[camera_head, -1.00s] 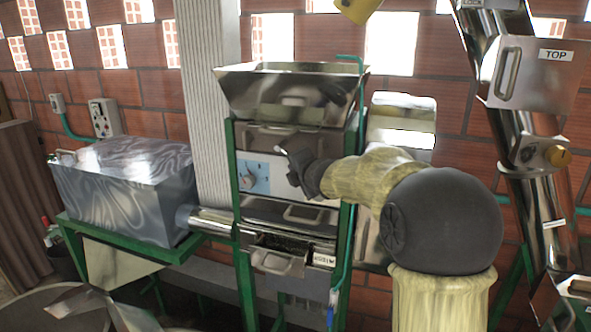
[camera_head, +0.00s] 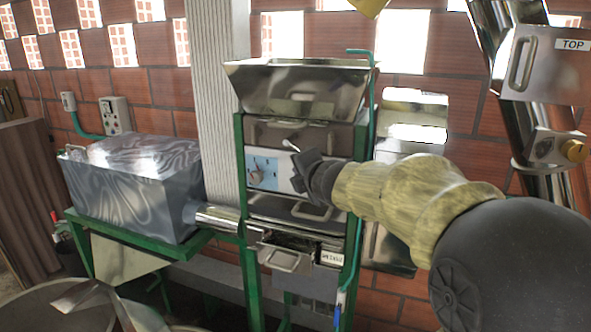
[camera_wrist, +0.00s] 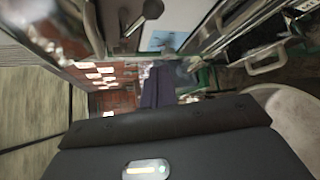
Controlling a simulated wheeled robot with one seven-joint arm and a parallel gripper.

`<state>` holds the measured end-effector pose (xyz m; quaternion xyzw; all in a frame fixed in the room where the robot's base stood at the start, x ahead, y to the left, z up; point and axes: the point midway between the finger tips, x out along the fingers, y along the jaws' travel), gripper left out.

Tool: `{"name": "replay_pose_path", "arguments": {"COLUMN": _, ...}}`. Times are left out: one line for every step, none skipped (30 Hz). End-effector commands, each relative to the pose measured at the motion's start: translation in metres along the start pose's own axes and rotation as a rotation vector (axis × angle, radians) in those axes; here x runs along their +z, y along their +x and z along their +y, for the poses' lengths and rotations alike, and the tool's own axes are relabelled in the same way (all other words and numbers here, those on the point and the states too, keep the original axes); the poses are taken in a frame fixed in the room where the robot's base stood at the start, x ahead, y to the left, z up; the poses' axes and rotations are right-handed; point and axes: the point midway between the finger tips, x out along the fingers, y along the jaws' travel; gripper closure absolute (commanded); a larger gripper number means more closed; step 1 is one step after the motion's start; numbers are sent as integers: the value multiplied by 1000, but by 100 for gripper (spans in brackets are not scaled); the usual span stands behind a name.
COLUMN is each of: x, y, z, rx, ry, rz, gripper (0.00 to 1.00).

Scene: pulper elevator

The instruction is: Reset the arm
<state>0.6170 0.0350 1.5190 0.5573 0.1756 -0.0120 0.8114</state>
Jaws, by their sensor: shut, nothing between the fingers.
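My gripper (camera_head: 303,165) is shut and empty. In the head view it is small and dark, in front of the pulper's front panel (camera_head: 283,173), beside a blue dial plate (camera_head: 262,172). I cannot tell whether it touches the panel. My arm reaches in from the lower right, bent at a large dark joint. In the wrist view the dark fingers (camera_wrist: 158,86) are together with nothing between them. A metal lever with a dark knob (camera_wrist: 152,9) shows close by at the top of that view, near the blue plate.
The pulper has a metal hopper (camera_head: 295,80) on a green frame (camera_head: 242,190). A grey metal box (camera_head: 130,190) stands at left. A steel elevator tube (camera_head: 505,60) marked TOP rises at right. A round metal vessel rim (camera_head: 30,300) is at lower left.

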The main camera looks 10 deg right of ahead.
Motion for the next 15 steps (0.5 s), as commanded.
{"name": "replay_pose_path", "arguments": {"x": 1, "y": -6, "z": 1, "rx": 0, "ry": -2, "rz": -1, "gripper": 100}}
{"name": "replay_pose_path", "arguments": {"x": 1, "y": -8, "z": 1, "rx": 0, "ry": -2, "rz": -1, "gripper": 100}}
{"name": "replay_pose_path", "arguments": {"x": 0, "y": -10, "z": 1, "rx": 0, "ry": -1, "rz": -1, "gripper": 100}}
{"name": "replay_pose_path", "arguments": {"x": 0, "y": -10, "z": 1, "rx": -1, "ry": 0, "rz": 0, "gripper": 100}}
{"name": "replay_pose_path", "arguments": {"x": 0, "y": -11, "z": 0, "rx": -1, "ry": 0, "rz": 0, "gripper": 100}}
{"name": "replay_pose_path", "arguments": {"x": 0, "y": -11, "z": 0, "rx": -1, "ry": 0, "rz": 0, "gripper": 100}}
{"name": "replay_pose_path", "arguments": {"x": 0, "y": -11, "z": 0, "rx": -1, "ry": 0, "rz": 0, "gripper": 100}}
{"name": "replay_pose_path", "arguments": {"x": 0, "y": -11, "z": 0, "rx": -1, "ry": 0, "rz": 0, "gripper": 100}}
{"name": "replay_pose_path", "arguments": {"x": 0, "y": -11, "z": 0, "rx": -1, "ry": 0, "rz": 0, "gripper": 100}}
{"name": "replay_pose_path", "arguments": {"x": 0, "y": -11, "z": 0, "rx": -1, "ry": 0, "rz": 0, "gripper": 100}}
{"name": "replay_pose_path", "arguments": {"x": 0, "y": -11, "z": 0, "rx": -1, "ry": 0, "rz": 0, "gripper": 100}}
{"name": "replay_pose_path", "arguments": {"x": 0, "y": -11, "z": 0, "rx": -1, "ry": 0, "rz": 0, "gripper": 100}}
{"name": "replay_pose_path", "arguments": {"x": 0, "y": -10, "z": 0, "rx": -1, "ry": 1, "rz": 0, "gripper": 100}}
{"name": "replay_pose_path", "arguments": {"x": 0, "y": -10, "z": -1, "rx": -3, "ry": 5, "rz": 0, "gripper": 100}}
{"name": "replay_pose_path", "arguments": {"x": -1, "y": -10, "z": -4, "rx": -9, "ry": 19, "rz": -2, "gripper": 100}}
